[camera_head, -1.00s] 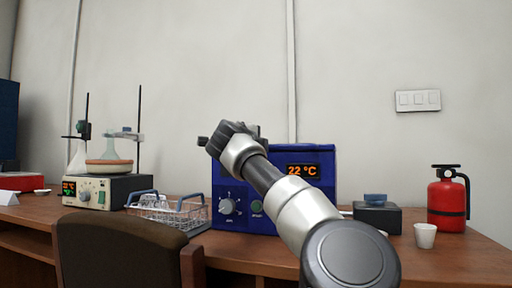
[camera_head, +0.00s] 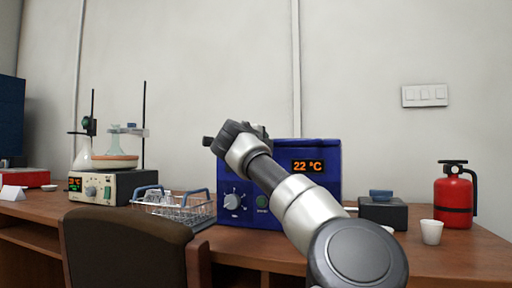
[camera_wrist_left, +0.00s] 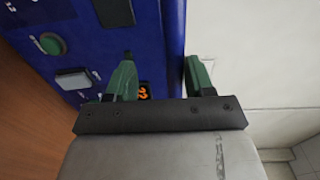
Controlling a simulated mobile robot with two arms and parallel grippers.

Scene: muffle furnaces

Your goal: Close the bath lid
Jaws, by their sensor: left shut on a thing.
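The bath (camera_head: 228,219) is a blue box on the table with a knob, a button and an orange display reading 22 °C. My left arm crosses in front of it, and my left gripper (camera_head: 208,141) is at its top left. In the left wrist view, the green fingers of the left gripper (camera_wrist_left: 160,80) lie against the blue bath (camera_wrist_left: 70,20), one over its front and one at its edge. A blue strip at the edge (camera_wrist_left: 172,40), which appears to be the lid, is between them. The exact contact is hidden. My right gripper is not in view.
A wire basket of glassware (camera_head: 172,205) stands left of the bath, beyond it a hotplate (camera_head: 110,187) with flasks. At right are a black box (camera_head: 383,214), a white cup (camera_head: 431,232) and a fire extinguisher (camera_head: 454,200). A chair (camera_head: 125,245) stands in front.

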